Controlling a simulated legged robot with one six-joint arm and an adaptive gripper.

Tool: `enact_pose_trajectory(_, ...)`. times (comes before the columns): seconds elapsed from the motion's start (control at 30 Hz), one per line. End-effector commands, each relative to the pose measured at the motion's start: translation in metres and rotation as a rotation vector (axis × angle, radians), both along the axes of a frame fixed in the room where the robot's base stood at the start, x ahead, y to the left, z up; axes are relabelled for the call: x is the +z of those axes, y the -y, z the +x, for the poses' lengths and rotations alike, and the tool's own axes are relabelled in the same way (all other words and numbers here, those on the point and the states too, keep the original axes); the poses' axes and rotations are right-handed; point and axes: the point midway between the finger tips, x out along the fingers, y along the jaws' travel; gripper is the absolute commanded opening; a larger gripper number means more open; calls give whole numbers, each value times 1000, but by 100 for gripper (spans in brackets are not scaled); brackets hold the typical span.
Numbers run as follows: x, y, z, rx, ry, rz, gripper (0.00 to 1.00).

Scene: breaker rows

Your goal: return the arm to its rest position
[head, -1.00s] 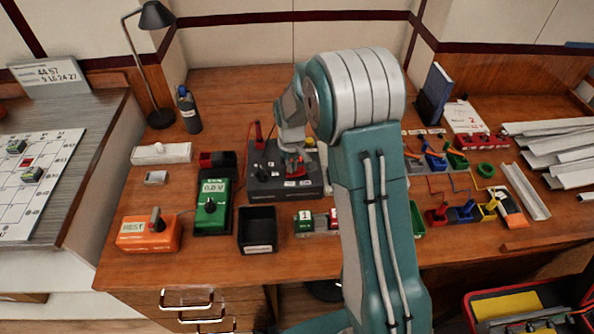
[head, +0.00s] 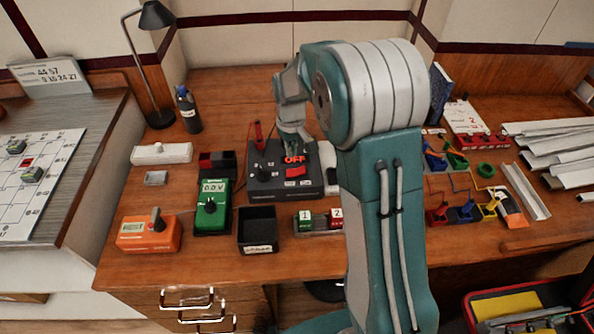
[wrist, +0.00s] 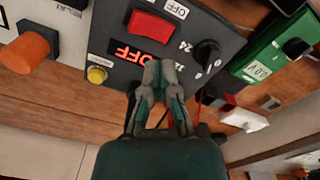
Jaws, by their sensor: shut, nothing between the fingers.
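My gripper (wrist: 160,75) is shut and empty in the wrist view, its fingertips together in front of a dark control box. In the head view my gripper (head: 294,143) hangs above the back of that dark box (head: 262,188). The box has a red rocker switch (head: 296,171), a lit display reading OFF (head: 294,159) and a black knob (head: 264,174). My arm is bent and hides part of the bench to the right of the box.
A green meter (head: 212,207), an orange unit (head: 149,233) and a black open bin (head: 257,230) stand in front and left. A lamp (head: 155,60) and a bottle (head: 188,110) stand at the back left. Coloured terminals and grey channels crowd the right.

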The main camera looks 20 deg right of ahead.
Motion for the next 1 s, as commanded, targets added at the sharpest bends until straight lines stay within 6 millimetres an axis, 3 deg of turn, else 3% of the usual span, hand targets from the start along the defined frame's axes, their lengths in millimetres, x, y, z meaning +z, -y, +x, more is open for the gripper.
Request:
enact_pose_trajectory(0.63,8,0,-2,-2,5,0,0)
enact_pose_trajectory(1.0,75,0,-42,-61,96,3,0)
